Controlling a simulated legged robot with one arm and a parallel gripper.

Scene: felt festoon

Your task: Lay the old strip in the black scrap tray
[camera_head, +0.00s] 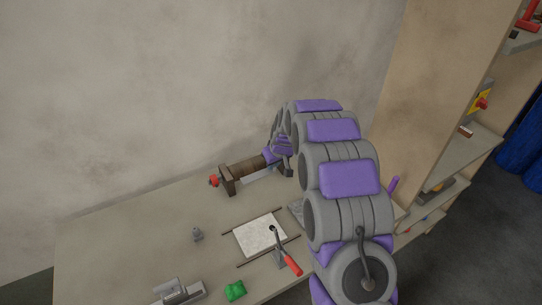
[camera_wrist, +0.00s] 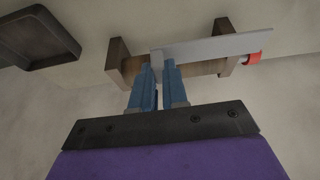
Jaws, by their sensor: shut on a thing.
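A pale grey strip (camera_wrist: 210,47) is gripped at its left end by my gripper (camera_wrist: 160,78) in the wrist view. Its free length reaches right, in front of a brown roller (camera_wrist: 205,69) between two wooden brackets; contact with them is unclear. In the head view the strip (camera_head: 258,177) shows faintly beside the roller (camera_head: 246,169). My gripper (camera_head: 282,160) is partly hidden there by my arm. The black tray (camera_wrist: 38,62) looks empty in the wrist view, to the left of the roller. In the head view I cannot make it out for certain.
A red knob (camera_wrist: 253,57) ends the roller. A white plate (camera_head: 260,235) lies nearer on the bench, with a red-handled clamp (camera_head: 291,263) at its edge. A green piece (camera_head: 235,290) and a metal block (camera_head: 180,292) lie in front. The bench's left part is clear.

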